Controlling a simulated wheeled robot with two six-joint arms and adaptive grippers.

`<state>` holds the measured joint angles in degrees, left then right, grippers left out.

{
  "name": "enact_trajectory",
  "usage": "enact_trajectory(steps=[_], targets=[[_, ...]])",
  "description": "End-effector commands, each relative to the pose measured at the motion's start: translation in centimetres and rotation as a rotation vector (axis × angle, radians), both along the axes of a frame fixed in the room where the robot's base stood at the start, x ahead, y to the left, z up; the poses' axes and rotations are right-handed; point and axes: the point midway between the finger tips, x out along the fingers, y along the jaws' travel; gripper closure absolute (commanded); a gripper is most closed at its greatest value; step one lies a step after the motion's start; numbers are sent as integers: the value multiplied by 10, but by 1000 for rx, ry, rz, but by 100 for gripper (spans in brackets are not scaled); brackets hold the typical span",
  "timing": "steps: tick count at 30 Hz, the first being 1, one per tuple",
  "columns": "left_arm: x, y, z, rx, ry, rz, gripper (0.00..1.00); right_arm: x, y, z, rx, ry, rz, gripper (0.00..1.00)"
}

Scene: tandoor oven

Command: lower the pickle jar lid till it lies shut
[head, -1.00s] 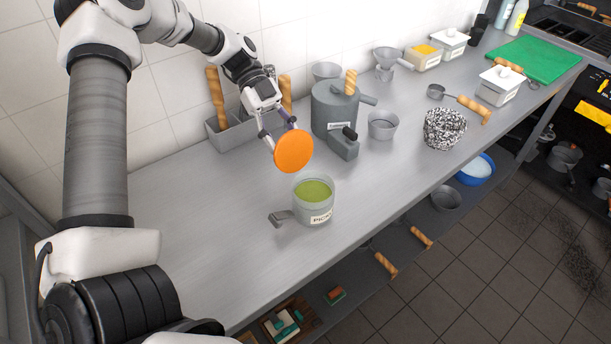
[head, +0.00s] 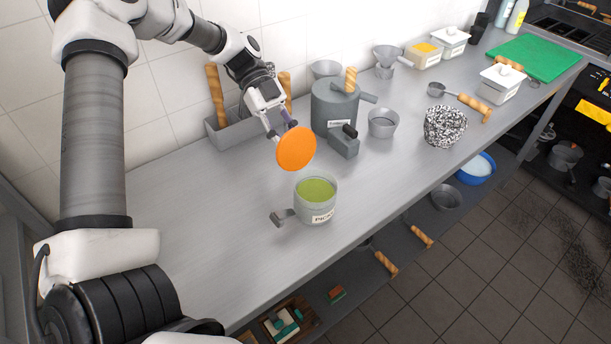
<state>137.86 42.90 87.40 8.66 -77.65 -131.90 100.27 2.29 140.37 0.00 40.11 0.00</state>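The pickle jar (head: 316,205) stands upright on the steel counter, with a label on its front and green contents showing through its open top. Its lid (head: 296,149) is a round orange disc, raised steeply above the jar's back rim. Whether a hinge joins the two is too small to tell. A grey tab (head: 282,217) sticks out from the jar's left side. My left gripper (head: 281,130) comes from behind, at the lid's upper left edge. Its fingers are spread apart, and their tips are partly hidden by the lid; contact is unclear. My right gripper is out of view.
A grey canister (head: 335,108) with a dark-handled box (head: 344,144) stands behind the jar. A metal cup (head: 383,124) and a speckled bowl (head: 444,128) are to the right. A utensil holder (head: 228,131) is at the wall. The counter left of the jar is clear.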

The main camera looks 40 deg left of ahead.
Motion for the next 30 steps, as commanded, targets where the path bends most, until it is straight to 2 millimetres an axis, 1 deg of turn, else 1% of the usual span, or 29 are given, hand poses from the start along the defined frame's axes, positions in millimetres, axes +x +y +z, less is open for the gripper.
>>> enact_trajectory(steps=[5,10,15,16,17,18,19,27,30], targets=[[0,-1,1,-2,0,1,90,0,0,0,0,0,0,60],[-2,-9,7,-2,-2,1,90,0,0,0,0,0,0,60],[-2,-9,7,-1,-1,2,90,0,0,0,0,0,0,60],[-2,-9,7,-1,-1,2,67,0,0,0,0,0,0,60],[-2,-9,7,-1,-1,2,56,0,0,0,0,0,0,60],[-2,-9,7,-1,-1,2,42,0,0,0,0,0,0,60],[-2,-9,7,-1,-1,2,40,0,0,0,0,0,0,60],[-2,-8,7,-1,-1,2,40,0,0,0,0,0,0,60],[-1,-5,11,-1,-1,2,40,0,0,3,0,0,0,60]])
